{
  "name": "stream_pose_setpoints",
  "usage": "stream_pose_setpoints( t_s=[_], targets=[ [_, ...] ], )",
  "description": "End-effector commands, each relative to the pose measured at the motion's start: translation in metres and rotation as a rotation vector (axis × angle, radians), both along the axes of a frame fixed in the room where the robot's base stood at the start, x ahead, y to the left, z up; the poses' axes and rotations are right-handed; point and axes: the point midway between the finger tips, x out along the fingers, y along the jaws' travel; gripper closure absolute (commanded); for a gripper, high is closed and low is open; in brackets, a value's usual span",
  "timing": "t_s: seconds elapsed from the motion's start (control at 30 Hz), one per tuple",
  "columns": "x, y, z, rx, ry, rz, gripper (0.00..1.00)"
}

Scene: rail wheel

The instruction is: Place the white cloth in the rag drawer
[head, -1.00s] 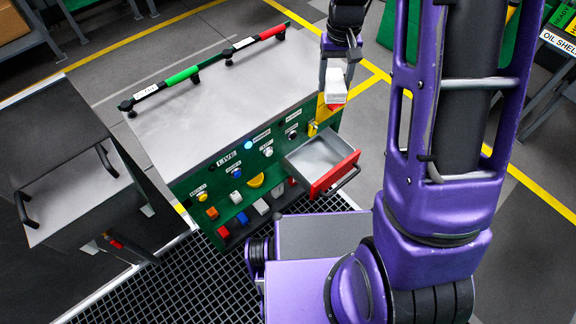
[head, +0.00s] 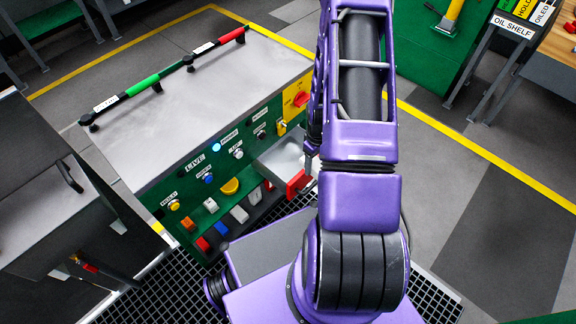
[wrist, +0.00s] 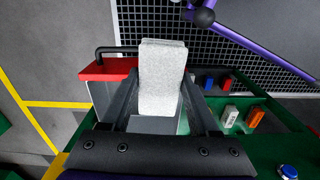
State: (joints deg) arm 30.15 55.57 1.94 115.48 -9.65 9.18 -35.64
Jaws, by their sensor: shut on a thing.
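In the wrist view my gripper (wrist: 160,90) is shut on the white cloth (wrist: 161,65), a folded, speckled pale block between the two dark fingers. An open drawer with a red front (wrist: 108,69) and pale grey inside lies below the cloth, which covers part of it. In the head view this drawer (head: 297,184) stands pulled out at the right of the green cabinet front. My arm hides its right part, and hides the cloth and my fingers there. I cannot tell how high the cloth is above the drawer. No label shows on the drawer.
The green cabinet (head: 160,208) has a grey top (head: 190,120) with red and green bar handles. Buttons and coloured switches cover its front. A dark grey cart (head: 60,215) stands at the left. Black grating (head: 160,300) lies in front. The oil shelf (head: 510,60) is at upper right.

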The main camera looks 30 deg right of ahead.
Motion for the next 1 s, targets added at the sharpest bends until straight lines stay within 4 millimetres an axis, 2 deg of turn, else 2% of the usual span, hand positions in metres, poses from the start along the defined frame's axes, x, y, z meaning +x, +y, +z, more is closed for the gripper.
stream_pose_setpoints(
  t_s=[0.03,0.1,0.23,0.33,0.47,0.8,1.0],
  targets=[
    [-0.015,-0.004,-0.021,0.004,0.006,0.013,0.91],
    [-0.029,-0.008,-0.038,0.003,0.004,0.037,0.91],
    [-0.043,-0.011,-0.056,0.000,0.000,0.061,0.91],
    [-0.039,-0.009,-0.060,-0.001,-0.003,0.070,0.91],
    [-0.012,0.001,-0.060,-0.003,-0.005,0.075,0.91],
    [0.073,0.032,-0.061,-0.002,-0.004,0.072,0.91],
    [0.114,0.047,-0.061,-0.002,-0.003,0.071,0.91]
  ],
)
